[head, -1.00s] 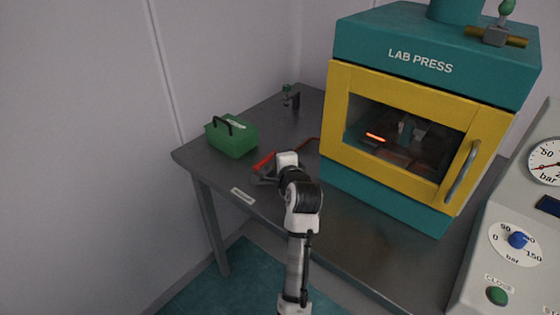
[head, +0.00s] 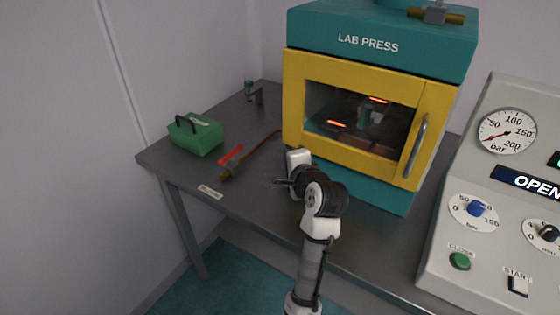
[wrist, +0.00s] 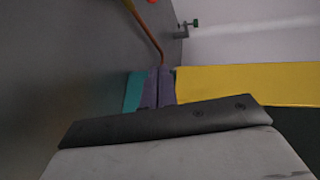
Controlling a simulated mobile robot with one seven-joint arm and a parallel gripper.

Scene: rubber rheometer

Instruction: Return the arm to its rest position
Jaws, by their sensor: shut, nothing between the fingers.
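My gripper (head: 281,183) is over the metal bench in the head view, left of my wrist and in front of the lab press. In the wrist view its fingers (wrist: 157,87) are together and hold nothing. The lab press (head: 365,100) is a teal machine with a yellow-framed glass door (head: 355,115). The door is closed, and orange glows show behind the glass. My arm reaches up from the bottom of the head view and hides part of the bench.
A red-handled tool (head: 231,157) with a brown hose lies on the bench (head: 260,205). A green box (head: 196,136) stands at the left. A small green-topped fitting (head: 250,91) is at the back. A control panel (head: 500,200) with a gauge and a display reading OPEN stands at the right.

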